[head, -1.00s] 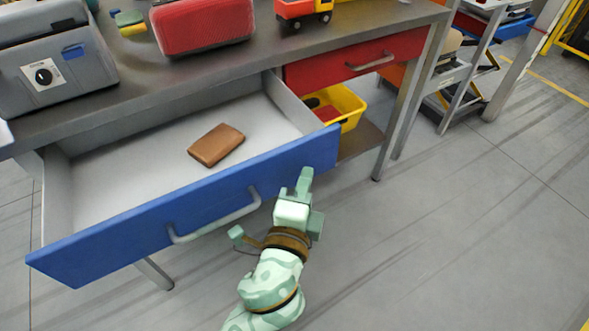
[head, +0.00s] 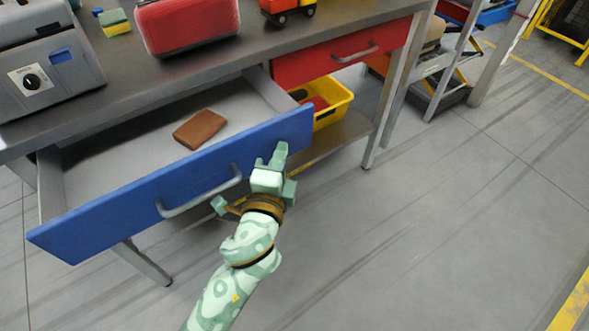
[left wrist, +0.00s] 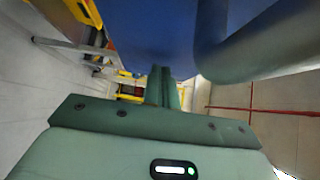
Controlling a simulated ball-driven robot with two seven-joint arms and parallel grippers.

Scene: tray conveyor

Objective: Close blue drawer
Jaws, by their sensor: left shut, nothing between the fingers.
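The blue drawer (head: 120,207) stands partly open under the workbench, with a grey bar handle (head: 200,193) on its front. A brown block-like object (head: 199,129) lies inside on the drawer floor. My left gripper (head: 280,152) is shut and empty. Its fingertips are at the right part of the drawer front, right of the handle; they look to be against it, but contact cannot be made out. In the left wrist view the shut fingers (left wrist: 163,88) point at the blue front (left wrist: 150,35), with the handle (left wrist: 250,50) close at the right. My right gripper is not in view.
A red drawer (head: 340,55) beside it is shut. A yellow bin (head: 328,104) sits on the lower shelf. On the bench top (head: 150,85) are a grey device (head: 45,65), a red case (head: 187,24) and a toy truck (head: 287,8). The floor at right is clear.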

